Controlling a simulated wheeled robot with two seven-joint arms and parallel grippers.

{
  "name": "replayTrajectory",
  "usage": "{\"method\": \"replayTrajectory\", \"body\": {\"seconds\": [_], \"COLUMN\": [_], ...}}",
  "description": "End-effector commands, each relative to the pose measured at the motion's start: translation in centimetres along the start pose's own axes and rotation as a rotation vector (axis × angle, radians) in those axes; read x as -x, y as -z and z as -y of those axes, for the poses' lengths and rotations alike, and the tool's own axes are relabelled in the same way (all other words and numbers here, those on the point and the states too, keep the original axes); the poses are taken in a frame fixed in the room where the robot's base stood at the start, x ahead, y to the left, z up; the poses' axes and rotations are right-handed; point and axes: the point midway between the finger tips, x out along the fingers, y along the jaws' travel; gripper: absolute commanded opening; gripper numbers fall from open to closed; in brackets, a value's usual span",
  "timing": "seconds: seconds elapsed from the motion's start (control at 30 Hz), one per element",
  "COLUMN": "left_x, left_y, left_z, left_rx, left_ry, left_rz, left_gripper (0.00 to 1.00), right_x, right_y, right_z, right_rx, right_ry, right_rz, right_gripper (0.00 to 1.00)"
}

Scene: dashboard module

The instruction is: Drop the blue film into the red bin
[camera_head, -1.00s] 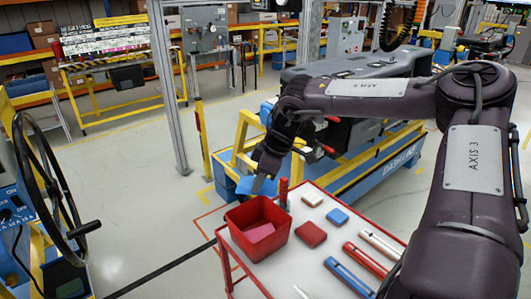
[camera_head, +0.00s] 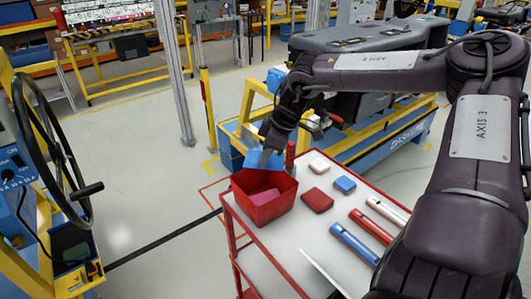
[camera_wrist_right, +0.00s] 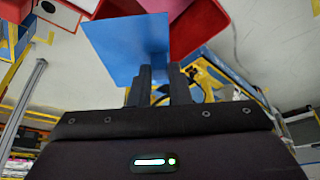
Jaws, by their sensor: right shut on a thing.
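The blue film (camera_head: 259,160) is a thin flat sheet, held at the back rim of the red bin (camera_head: 265,211) in the head view. My right gripper (camera_head: 268,155) is shut on the film. The bin is open-topped, stands at the left corner of the cart, and has a pink piece (camera_head: 264,196) inside. In the right wrist view, the film (camera_wrist_right: 125,48) sticks out from the shut fingers (camera_wrist_right: 160,85), and part of the red bin (camera_wrist_right: 203,28) shows beside and behind it. I cannot tell whether film and bin touch. My left gripper is not in view.
The red-edged cart top (camera_head: 270,254) carries a red block (camera_head: 317,200), a blue block (camera_head: 345,185), a white block (camera_head: 319,166) and several long bars, one blue (camera_head: 354,244). A black steering wheel (camera_head: 50,150) stands at left.

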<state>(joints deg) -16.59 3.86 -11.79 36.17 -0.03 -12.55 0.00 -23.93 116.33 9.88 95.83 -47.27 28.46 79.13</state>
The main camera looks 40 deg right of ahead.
Motion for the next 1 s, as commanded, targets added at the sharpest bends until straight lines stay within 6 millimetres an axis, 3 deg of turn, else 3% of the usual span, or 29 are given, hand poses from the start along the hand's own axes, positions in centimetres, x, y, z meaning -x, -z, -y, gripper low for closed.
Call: {"method": "replayTrajectory", "body": {"seconds": [0.1,0.13,0.3,0.67,1.0], "left_x": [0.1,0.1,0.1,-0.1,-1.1], "left_y": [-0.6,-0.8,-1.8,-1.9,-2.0], "left_z": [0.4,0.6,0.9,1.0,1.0], "left_rx": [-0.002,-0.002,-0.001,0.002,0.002], "left_ry": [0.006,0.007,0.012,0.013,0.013], "left_rz": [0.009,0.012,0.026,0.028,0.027], "left_gripper": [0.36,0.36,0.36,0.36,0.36], "right_x": [0.1,0.1,0.1,0.5,5.1], "right_y": [0.0,0.0,0.0,0.1,0.1], "right_z": [0.0,0.0,0.0,-0.1,-0.1], "right_rx": [0.0,0.0,0.0,0.001,0.001], "right_ry": [0.0,0.0,0.0,-0.002,-0.004], "right_rz": [0.0,0.0,0.0,-0.002,-0.004], "right_gripper": [0.0,0.19,0.42,0.42,0.42]}}
